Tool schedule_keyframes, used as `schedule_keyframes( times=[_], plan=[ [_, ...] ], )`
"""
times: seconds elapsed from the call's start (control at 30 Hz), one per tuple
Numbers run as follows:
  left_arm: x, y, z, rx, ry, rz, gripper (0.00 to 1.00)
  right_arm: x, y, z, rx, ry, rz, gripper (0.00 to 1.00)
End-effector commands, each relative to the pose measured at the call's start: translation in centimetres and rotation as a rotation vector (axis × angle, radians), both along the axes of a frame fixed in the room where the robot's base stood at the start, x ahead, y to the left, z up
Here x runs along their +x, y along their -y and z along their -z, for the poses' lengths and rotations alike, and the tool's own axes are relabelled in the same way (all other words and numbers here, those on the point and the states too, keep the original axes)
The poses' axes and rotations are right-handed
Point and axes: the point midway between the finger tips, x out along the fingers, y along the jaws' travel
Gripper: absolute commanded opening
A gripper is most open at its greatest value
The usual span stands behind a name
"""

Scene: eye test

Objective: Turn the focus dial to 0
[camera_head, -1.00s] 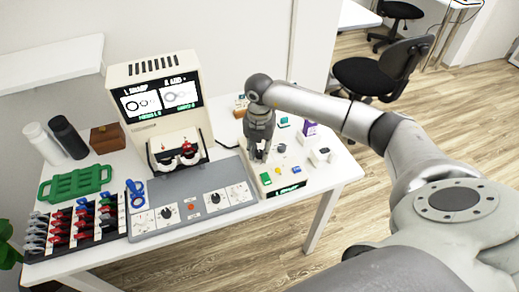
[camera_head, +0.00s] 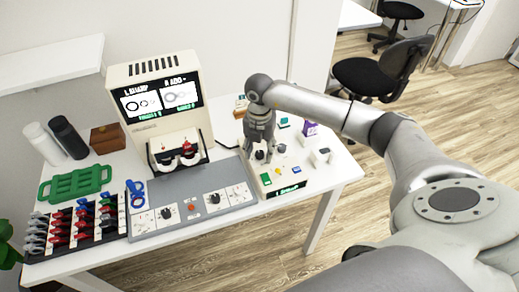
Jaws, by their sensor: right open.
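A black dial knob (camera_head: 260,155) stands on the white control box (camera_head: 262,188) at the right of the table; its lettering is too small to read. My right gripper (camera_head: 259,147) is open, pointing down just above and behind this knob; whether its fingers touch it I cannot tell. Two more black dials with printed scales, a left one (camera_head: 166,213) and a right one (camera_head: 214,198), sit on the grey panel (camera_head: 185,183). Which dial is the focus dial is not readable. The machine's screen (camera_head: 161,96) shows ring pictures under small text. My left gripper is not in view.
The box also carries a green button (camera_head: 265,178), a blue button (camera_head: 297,170) and a small lit display (camera_head: 287,189). A red button (camera_head: 191,208) lies between the panel dials. A rack of coloured handles (camera_head: 75,230) and a green tray (camera_head: 75,184) stand at left.

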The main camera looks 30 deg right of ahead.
Motion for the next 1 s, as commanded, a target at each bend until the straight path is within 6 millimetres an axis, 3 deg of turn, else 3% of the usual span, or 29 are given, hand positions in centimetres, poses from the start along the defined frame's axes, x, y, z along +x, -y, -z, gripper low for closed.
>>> schedule_keyframes(
  times=[0.17,0.63,0.8,1.0],
  plan=[
    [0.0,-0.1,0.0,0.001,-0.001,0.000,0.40,0.0,0.0,-1.3,0.000,0.001,-0.001,0.46],
    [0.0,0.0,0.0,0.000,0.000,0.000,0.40,0.1,0.0,-10.4,0.000,0.003,0.000,0.46],
    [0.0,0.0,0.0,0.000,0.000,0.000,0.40,0.0,0.0,-11.8,0.000,0.001,0.001,0.46],
    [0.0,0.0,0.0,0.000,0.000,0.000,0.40,0.0,0.0,-12.0,0.000,0.000,0.000,0.46]
  ],
)
